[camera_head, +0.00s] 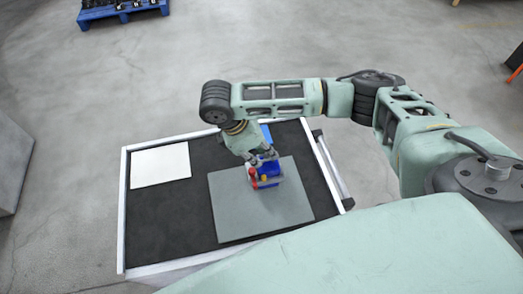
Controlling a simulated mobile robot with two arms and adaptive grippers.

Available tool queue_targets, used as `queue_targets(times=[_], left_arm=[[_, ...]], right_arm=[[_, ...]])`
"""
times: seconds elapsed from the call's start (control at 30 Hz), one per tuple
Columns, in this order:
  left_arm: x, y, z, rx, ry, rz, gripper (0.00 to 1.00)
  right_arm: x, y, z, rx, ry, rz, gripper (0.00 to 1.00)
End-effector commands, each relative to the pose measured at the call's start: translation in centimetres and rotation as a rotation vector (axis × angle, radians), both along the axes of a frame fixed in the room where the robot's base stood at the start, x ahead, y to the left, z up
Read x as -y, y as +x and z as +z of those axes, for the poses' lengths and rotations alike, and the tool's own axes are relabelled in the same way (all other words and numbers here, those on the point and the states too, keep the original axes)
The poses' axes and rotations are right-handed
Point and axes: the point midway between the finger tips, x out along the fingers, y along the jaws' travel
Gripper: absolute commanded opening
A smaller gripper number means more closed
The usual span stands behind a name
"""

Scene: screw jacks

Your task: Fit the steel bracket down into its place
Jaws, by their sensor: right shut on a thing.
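My right gripper (264,158) reaches down from above onto a small blue assembly (267,171) on the grey plate (227,209). The assembly has a red upright part (253,175) on its left and a small yellow-orange part (264,178) at its front. A thin light-grey piece, which looks like the steel bracket (281,181), shows at the assembly's right front edge. The right gripper is shut, apparently on this bracket; its fingers partly hide the grip. Whether the bracket is seated or just above its place is too small to tell. My left gripper is not in view.
The black-topped cart (165,222) has a white raised rim and a handle at its right. A white sheet (160,166) lies at its back left. A blue piece (266,133) shows behind the gripper. A blue pallet (122,12) stands far off on the floor.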

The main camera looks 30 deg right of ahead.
Motion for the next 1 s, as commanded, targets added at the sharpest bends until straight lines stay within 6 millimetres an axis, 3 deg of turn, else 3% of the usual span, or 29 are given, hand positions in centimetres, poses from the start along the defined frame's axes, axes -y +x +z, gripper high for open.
queue_targets(times=[0.9, 0.93, 1.0], left_arm=[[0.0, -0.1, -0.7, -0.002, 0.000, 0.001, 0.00], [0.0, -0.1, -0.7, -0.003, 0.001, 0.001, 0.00], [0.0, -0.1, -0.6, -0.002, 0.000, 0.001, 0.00]], right_arm=[[0.0, 0.0, -1.8, 0.001, 0.000, 0.000, 0.00], [0.0, 0.0, -1.8, 0.001, 0.000, 0.000, 0.18], [0.0, 0.0, -1.8, 0.001, 0.000, 0.000, 0.24]])
